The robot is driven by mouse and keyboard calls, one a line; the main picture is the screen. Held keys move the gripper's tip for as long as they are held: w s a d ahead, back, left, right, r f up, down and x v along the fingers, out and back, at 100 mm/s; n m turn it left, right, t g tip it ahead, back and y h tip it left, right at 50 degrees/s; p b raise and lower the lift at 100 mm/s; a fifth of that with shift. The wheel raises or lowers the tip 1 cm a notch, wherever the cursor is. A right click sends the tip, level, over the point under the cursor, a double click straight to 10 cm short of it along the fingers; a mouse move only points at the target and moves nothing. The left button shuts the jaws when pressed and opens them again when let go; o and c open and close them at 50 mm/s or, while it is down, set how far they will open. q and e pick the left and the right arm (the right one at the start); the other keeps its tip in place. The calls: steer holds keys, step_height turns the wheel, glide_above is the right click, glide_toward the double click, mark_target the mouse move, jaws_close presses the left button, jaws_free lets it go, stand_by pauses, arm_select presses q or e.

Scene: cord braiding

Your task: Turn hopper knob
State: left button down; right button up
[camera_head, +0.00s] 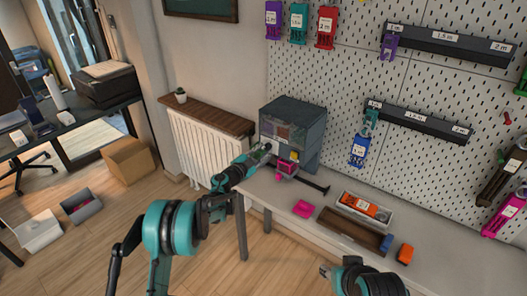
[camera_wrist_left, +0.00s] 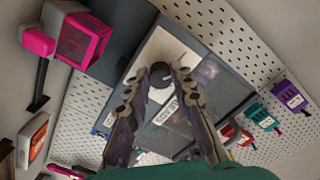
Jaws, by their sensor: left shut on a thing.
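The hopper is a dark grey box (camera_head: 312,128) on the far left end of the bench, against the pegboard. Its front carries a pale panel with a small dark round knob, seen in the left wrist view (camera_wrist_left: 160,72). My left gripper (camera_head: 266,148) reaches the hopper's front face. In the left wrist view its two fingers stand on either side of the knob and are shut on it. The knob is hidden by the gripper in the head view. My right gripper (camera_head: 326,271) is low at the bottom, away from the hopper; its fingers are too small to read.
A pink box part (camera_head: 286,170) sits just below the hopper front, beside a dark rail. A radiator (camera_head: 202,146) stands left.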

arm_select(q)
steer(key=shift+n, duration=0.3)
steer(key=c, duration=1.3)
jaws_free()
steer(key=v, duration=1.2)
